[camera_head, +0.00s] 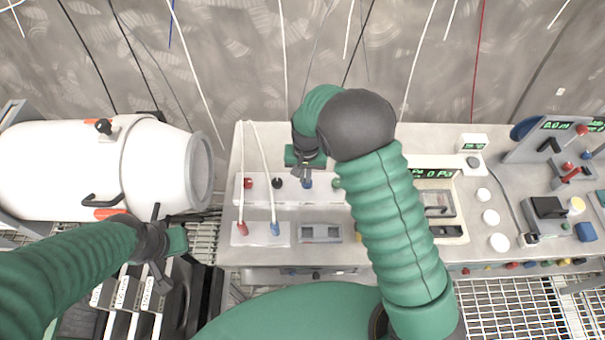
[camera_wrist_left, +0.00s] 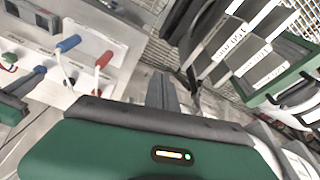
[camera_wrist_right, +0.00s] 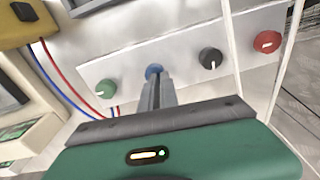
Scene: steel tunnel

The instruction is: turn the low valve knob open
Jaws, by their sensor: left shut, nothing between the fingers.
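A white panel on the bench carries a row of knobs: red (camera_head: 248,183), black (camera_head: 277,183), blue (camera_head: 308,184) and green (camera_head: 337,183). I cannot read which one is the low valve. My right gripper (camera_head: 306,174) points down over the blue knob. In the right wrist view its fingers (camera_wrist_right: 156,84) look closed together, and their tips overlap the lower edge of the blue knob (camera_wrist_right: 153,70); I cannot tell whether they touch it. My left gripper (camera_head: 160,278) is shut and empty, low at the left, away from the knobs.
Two white cables run down to a red plug (camera_head: 242,228) and a blue plug (camera_head: 275,229) left of my right gripper. A large white cylinder (camera_head: 60,165) lies at the left. Gauges and buttons fill the bench's right side. Cables hang before the wall.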

